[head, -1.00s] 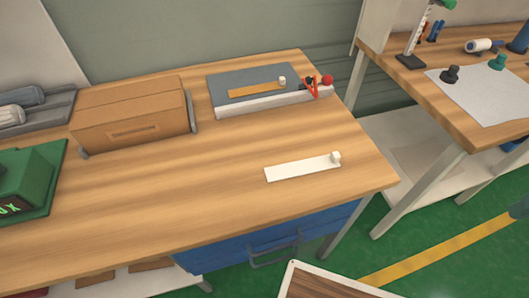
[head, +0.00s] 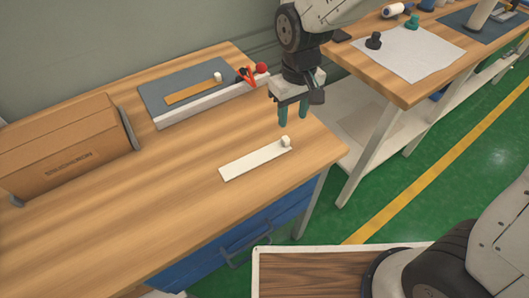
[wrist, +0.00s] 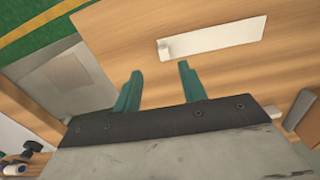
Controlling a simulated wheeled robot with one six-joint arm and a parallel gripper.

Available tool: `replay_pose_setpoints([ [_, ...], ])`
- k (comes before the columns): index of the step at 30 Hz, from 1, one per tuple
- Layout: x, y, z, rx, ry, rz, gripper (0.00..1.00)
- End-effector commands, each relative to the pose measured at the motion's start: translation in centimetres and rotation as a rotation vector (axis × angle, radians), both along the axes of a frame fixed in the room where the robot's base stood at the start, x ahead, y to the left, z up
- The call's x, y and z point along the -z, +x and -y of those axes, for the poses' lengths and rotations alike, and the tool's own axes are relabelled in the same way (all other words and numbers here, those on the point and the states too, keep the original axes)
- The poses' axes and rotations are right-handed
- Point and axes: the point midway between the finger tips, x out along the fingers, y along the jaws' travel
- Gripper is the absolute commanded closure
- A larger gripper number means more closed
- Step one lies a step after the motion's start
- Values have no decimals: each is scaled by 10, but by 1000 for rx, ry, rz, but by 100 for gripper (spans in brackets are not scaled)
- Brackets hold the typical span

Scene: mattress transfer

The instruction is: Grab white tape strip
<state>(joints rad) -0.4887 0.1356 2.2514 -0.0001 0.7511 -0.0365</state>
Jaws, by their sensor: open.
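The white tape strip (head: 250,161) lies flat on the wooden workbench, near its right front corner. A small white knob (head: 285,142) stands at its right end. In the wrist view the strip (wrist: 220,36) lies beyond the fingertips, with the knob (wrist: 166,46) at its left end. My gripper (head: 291,120) points down above the bench, just behind the knob end of the strip. Its two teal fingers also show in the wrist view (wrist: 159,68). They are open with nothing between them, and they do not touch the strip.
A cardboard box (head: 65,150) stands at the left. A second bench (head: 400,85) is across a gap at right. The bench left of the strip is clear.

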Motion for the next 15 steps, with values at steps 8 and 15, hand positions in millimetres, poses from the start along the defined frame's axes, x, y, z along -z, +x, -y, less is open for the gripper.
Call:
replay_pose_setpoints([
  [8,31,2,-9,-17,-3,-5,58],
  [15,63,0,-6,-16,-5,-8,58],
])
